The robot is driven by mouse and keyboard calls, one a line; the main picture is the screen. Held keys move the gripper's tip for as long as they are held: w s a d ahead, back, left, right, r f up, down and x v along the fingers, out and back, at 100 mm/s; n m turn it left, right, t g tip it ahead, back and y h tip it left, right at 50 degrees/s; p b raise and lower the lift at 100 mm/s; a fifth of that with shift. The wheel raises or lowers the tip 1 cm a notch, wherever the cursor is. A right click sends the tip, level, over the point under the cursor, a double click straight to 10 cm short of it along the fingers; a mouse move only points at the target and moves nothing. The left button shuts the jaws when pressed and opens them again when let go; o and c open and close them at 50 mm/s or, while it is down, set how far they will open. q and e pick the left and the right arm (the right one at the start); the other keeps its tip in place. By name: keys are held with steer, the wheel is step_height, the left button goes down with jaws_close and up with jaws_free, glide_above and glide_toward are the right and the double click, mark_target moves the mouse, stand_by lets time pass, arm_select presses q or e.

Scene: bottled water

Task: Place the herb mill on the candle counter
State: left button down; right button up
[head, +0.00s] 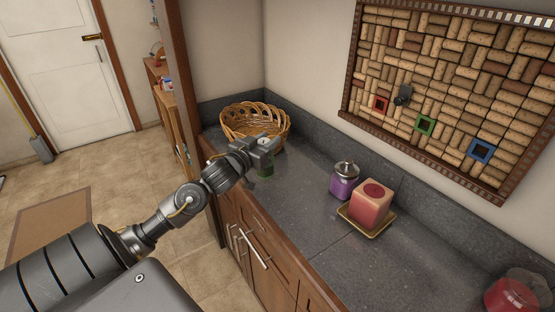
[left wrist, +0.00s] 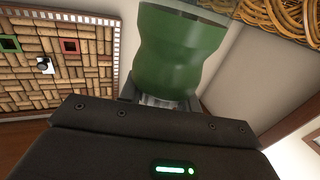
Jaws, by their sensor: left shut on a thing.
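The herb mill, a green body with a clear end, is in my left gripper (head: 264,150). In the head view its green part (head: 265,170) shows just below the fingers, at the front left of the grey counter (head: 310,230). In the left wrist view the mill (left wrist: 180,45) fills the top middle, between the fingers. My left gripper is shut on it. I cannot tell whether the mill touches the counter. A red square candle (head: 371,203) stands on a small yellowish tray (head: 364,226) further right on this counter. My right gripper is not in view.
A wicker basket (head: 255,118) stands just behind the gripper. A purple jar with a metal lid (head: 344,180) stands beside the candle. A red object (head: 510,296) is at the lower right corner. The counter between gripper and purple jar is clear. A cork board (head: 450,85) hangs on the wall.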

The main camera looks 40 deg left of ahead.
arm_select(q)
steer(key=w+f+p, duration=0.1)
steer(key=w+f, duration=0.3)
steer(key=f, duration=0.4)
steer(key=shift+d+f+p, duration=0.3)
steer(key=shift+p, duration=0.1)
steer(key=c, duration=1)
jaws_free()
